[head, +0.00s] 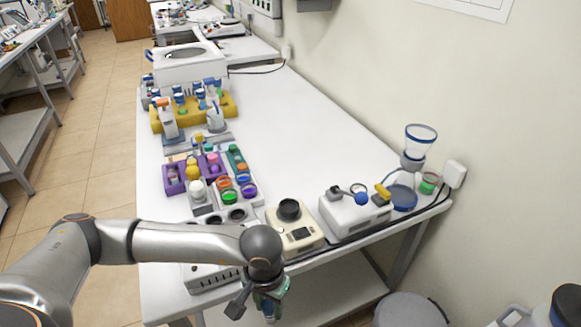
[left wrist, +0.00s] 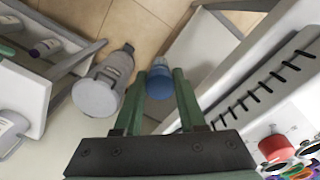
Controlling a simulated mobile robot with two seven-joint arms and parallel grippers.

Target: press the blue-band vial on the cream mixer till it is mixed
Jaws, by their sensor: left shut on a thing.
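The cream mixer (head: 295,236) with a black round cup (head: 289,209) on top stands near the table's front edge. My left gripper (head: 268,303) is in front of that edge, below and left of the mixer in the picture, pointing down. In the left wrist view its green fingers (left wrist: 160,92) are shut on a blue-ended thing, seemingly the blue-band vial (left wrist: 159,80). The rest of the vial is hidden. The vial is apart from the mixer. My right gripper is not in view.
A white slotted box (head: 212,280) stands left of the mixer. A white device (head: 352,216) stands right of it. Purple racks (head: 175,179) and a yellow rack (head: 160,121) hold coloured vials. The table's middle is clear. A grey bin (head: 408,311) stands beyond the front edge.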

